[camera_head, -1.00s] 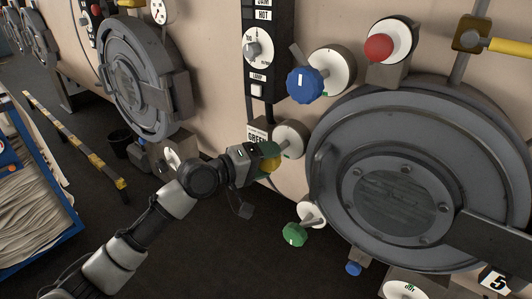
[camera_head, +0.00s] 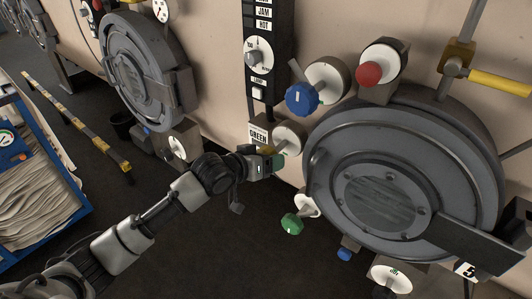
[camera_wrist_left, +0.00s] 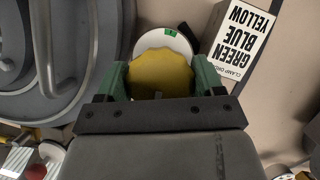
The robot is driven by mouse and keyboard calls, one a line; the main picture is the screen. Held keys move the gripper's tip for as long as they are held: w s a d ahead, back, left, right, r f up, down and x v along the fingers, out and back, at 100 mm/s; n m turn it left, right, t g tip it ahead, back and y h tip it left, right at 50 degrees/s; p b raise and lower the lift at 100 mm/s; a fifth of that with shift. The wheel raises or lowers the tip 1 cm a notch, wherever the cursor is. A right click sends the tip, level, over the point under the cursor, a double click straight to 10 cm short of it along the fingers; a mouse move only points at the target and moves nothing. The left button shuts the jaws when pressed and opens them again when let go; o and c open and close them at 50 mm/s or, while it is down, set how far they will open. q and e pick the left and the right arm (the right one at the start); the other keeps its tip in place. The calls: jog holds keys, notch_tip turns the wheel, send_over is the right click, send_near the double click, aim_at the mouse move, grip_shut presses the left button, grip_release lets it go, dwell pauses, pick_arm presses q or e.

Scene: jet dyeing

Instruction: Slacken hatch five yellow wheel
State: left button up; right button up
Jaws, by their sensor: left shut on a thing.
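The yellow wheel (camera_wrist_left: 160,74) sits between the two green fingers of my left gripper (camera_wrist_left: 160,82) in the left wrist view. A white dial disc with a green mark (camera_wrist_left: 168,40) shows behind it. In the head view my left gripper (camera_head: 272,163) is at this wheel, left of the round hatch five (camera_head: 400,180), and the gripper hides most of the wheel. The white disc (camera_head: 289,137) shows just above the gripper. The number 5 plate (camera_head: 467,270) is at the lower right. My right gripper is not in view.
A blue wheel (camera_head: 302,98) and a red knob (camera_head: 368,74) are above the hatch's left side. A green wheel (camera_head: 292,223) is below my gripper. A clamp order label (camera_wrist_left: 239,45) lists green, blue, yellow. A blue cart (camera_head: 40,190) stands at left.

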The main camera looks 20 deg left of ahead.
pick_arm(q)
jog(key=shift+f+m+y+p, duration=0.1)
jog(key=shift+m+y+p, duration=0.2)
jog(key=shift+f, duration=0.1)
dwell(0.3)
jog(key=o, duration=0.9)
jog(key=b+v, duration=0.3)
jog(key=v, duration=0.8)
